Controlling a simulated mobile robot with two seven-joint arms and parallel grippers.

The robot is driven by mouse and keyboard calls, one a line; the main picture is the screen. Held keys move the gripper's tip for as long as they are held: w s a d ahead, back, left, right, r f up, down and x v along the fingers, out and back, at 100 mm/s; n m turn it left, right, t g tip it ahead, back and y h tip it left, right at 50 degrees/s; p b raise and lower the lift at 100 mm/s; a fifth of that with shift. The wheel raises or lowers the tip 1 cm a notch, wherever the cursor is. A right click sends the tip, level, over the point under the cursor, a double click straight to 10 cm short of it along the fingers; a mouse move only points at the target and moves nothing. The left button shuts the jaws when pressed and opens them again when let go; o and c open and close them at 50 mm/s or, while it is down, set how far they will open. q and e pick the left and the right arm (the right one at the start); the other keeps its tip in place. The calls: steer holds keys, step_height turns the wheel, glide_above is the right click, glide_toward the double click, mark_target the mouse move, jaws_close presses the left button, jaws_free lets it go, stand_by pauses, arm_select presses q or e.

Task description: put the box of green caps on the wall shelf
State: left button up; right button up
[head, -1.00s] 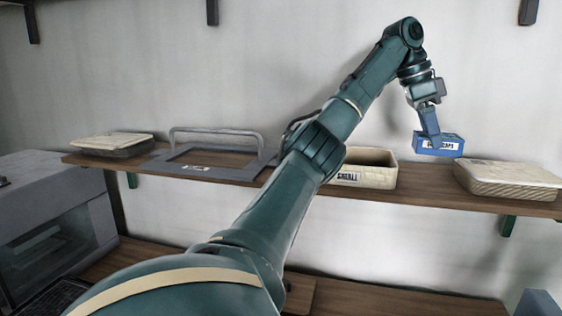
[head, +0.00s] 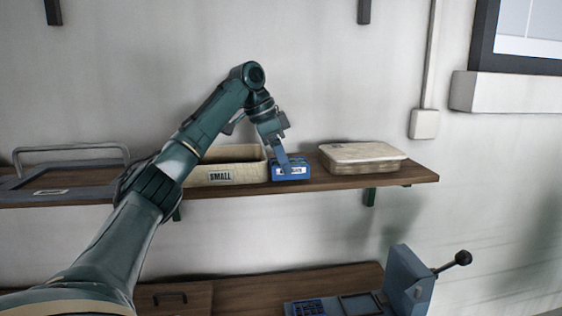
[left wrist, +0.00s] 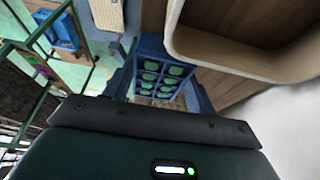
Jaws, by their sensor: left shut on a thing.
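The blue box of green caps (head: 291,171) has a white label on its front and sits at the level of the wooden wall shelf (head: 400,178). It is between an open bin marked SMALL and a lidded basket. I cannot tell for certain whether its base touches the shelf. My left gripper (head: 284,160) reaches down from above and is shut on the box. In the left wrist view the box (left wrist: 148,48) is between the fingers, with several round green caps in its cells. My right gripper is not in view.
The SMALL bin (head: 220,176) is close to the box's left, the lidded basket (head: 362,158) to its right. A grey frame with a handle (head: 68,185) lies at the shelf's left. Below stands a blue-grey device with a lever (head: 408,280). The shelf's right end is bare.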

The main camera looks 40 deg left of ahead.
arm_select(q)
steer(key=shift+f, duration=0.45)
steer(key=shift+f, duration=0.1)
steer(key=o, duration=1.1)
steer(key=shift+c, duration=0.2)
steer(key=v, duration=1.2)
steer(key=shift+s, duration=0.1)
